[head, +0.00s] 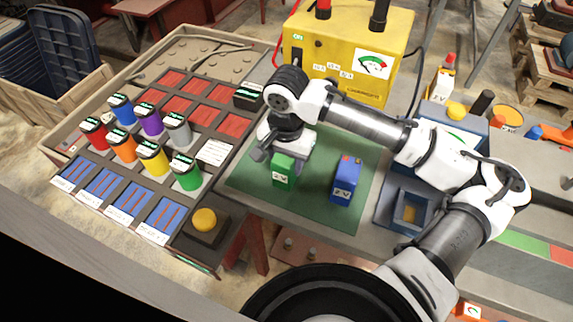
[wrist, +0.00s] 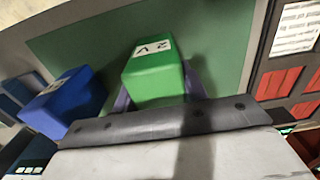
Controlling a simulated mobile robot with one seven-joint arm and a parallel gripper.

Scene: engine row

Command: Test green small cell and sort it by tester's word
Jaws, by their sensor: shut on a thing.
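The green small cell (head: 284,172), marked 2V, is upright at the green mat (head: 240,170). My gripper (head: 280,155) is above it and shut on its upper part. In the wrist view the green cell (wrist: 152,78) sits between my gripper's fingers (wrist: 158,95). I cannot tell whether its base touches the mat. A blue cell marked 2V (head: 346,180) stands on the mat to the right, apart from it. A blue-grey device with an open socket (head: 408,212) stands further right. A yellow box with a dial (head: 345,50) stands behind the mat.
A tray at the left holds several coloured cylinders (head: 152,157), red slots (head: 235,124) and blue slots (head: 125,195). A yellow button (head: 204,219) is at its front corner. A green and red strip (head: 525,244) lies at the right. My arm crosses the right side.

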